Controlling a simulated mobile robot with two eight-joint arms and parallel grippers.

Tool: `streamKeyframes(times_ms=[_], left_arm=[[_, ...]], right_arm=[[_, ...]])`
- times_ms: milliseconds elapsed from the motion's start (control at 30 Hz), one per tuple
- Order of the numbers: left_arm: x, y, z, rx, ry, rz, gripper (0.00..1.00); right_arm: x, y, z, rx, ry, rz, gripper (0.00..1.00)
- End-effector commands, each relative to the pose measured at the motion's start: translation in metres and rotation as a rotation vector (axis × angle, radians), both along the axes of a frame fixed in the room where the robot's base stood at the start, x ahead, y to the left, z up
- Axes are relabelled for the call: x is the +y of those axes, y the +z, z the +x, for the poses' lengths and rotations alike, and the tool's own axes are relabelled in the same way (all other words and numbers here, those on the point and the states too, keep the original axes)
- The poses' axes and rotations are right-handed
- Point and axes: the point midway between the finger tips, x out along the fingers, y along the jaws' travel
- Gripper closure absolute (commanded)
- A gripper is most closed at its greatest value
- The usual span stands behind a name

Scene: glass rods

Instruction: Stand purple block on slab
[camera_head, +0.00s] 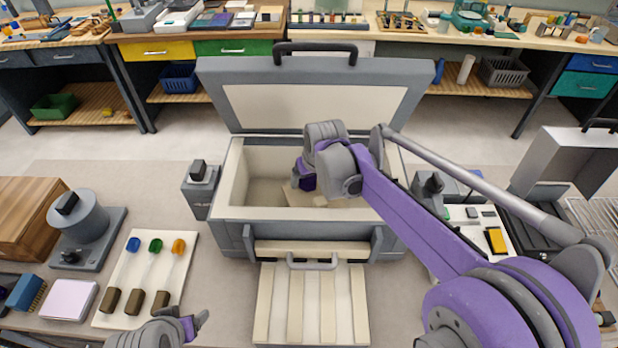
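A grey chest (228,185) with a pale lining stands in the middle, its lid (325,105) raised. Inside it a pale flat piece (300,197), perhaps the slab, shows beside my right gripper (304,184). My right arm reaches into the chest from the right. A dark purple part shows at the end of this gripper; I cannot tell whether it is the purple block or part of the gripper. Its fingertips are hidden. My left gripper (198,322) is low at the front left, apart from the chest, with no object visible in it; its finger opening is unclear.
A pale board (115,280) at the left holds blue, green and orange-tipped tools. A grey stand (85,225) and wooden box (28,215) are beyond it. A slatted pale panel (312,305) lies before the chest. My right arm covers much of the right side.

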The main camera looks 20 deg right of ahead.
Motion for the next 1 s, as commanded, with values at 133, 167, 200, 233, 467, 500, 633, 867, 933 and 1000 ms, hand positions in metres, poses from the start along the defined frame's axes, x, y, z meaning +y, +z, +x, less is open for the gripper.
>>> streamKeyframes(times_ms=[133,167,200,233,467,500,633,867,933,1000], left_arm=[[0.0,0.0,0.0,0.0,0.0,0.0,0.28],[0.0,0.0,0.0,0.0,0.0,0.0,0.28],[0.0,0.001,0.0,-0.001,0.0,0.0,0.28],[0.0,0.002,0.001,-0.001,0.0,0.0,0.28],[0.0,0.005,0.002,-0.004,0.0,0.0,0.28],[0.0,0.006,0.002,-0.004,0.0,0.0,0.28],[0.0,0.008,0.003,-0.006,0.0,0.0,0.28],[0.0,0.011,0.005,-0.009,0.0,0.0,0.28],[0.0,0.012,0.005,-0.009,0.0,0.0,0.28],[0.0,0.012,0.005,-0.009,0.0,0.0,0.28]], right_arm=[[0.0,0.0,0.0,0.0,0.0,0.0,0.14],[0.0,0.0,0.0,0.0,0.0,0.0,0.14],[0.0,0.001,0.0,0.0,0.0,0.0,0.14],[0.0,0.002,0.0,0.0,0.0,0.0,0.14],[-0.001,0.03,-0.011,-0.001,0.0,0.0,0.14],[-0.002,0.038,-0.014,-0.001,0.0,0.0,0.14],[-0.003,0.065,-0.026,-0.001,0.0,0.0,0.14],[-0.005,0.102,-0.04,-0.001,0.0,0.0,0.14],[-0.005,0.108,-0.043,0.0,0.0,0.0,0.14],[-0.005,0.112,-0.045,0.0,0.0,0.0,0.14]])
